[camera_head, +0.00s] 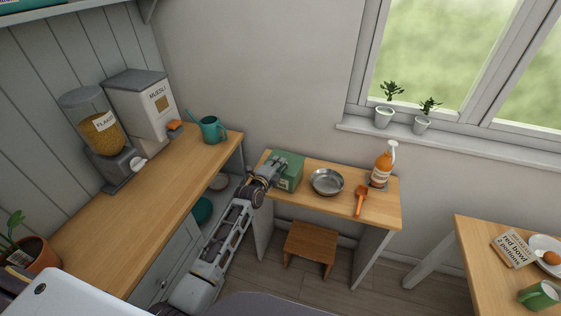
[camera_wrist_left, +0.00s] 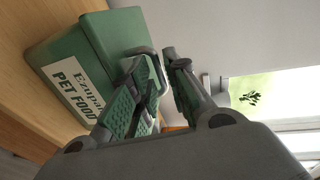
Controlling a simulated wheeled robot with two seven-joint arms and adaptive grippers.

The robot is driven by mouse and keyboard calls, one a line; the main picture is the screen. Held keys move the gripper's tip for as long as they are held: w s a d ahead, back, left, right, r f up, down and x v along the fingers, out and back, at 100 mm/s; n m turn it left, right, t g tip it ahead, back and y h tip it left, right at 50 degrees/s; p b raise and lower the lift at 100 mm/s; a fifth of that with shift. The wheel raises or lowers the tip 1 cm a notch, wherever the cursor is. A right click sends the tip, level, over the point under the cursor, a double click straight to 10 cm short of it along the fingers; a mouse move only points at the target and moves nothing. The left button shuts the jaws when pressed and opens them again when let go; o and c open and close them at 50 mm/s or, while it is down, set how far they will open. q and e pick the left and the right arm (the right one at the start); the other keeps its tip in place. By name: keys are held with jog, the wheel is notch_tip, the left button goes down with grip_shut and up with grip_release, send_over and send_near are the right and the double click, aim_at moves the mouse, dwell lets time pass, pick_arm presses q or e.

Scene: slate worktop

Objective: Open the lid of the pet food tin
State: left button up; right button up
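The pet food tin (camera_head: 291,178) is a green box at the left end of the small wooden table. Its white label reads PET FOOD in the left wrist view (camera_wrist_left: 48,62). Its lid looks closed, though my gripper hides part of the tin. My left gripper (camera_head: 277,164) is at the tin's upper left side in the head view. I cannot tell whether a finger touches the tin. My right gripper is not in view.
A stool (camera_head: 310,250) is under the table. The long counter (camera_head: 140,215) at left carries dispensers and a teal watering can (camera_head: 211,130).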

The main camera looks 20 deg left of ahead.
pick_arm(q)
jog(key=shift+x, duration=1.45)
grip_shut()
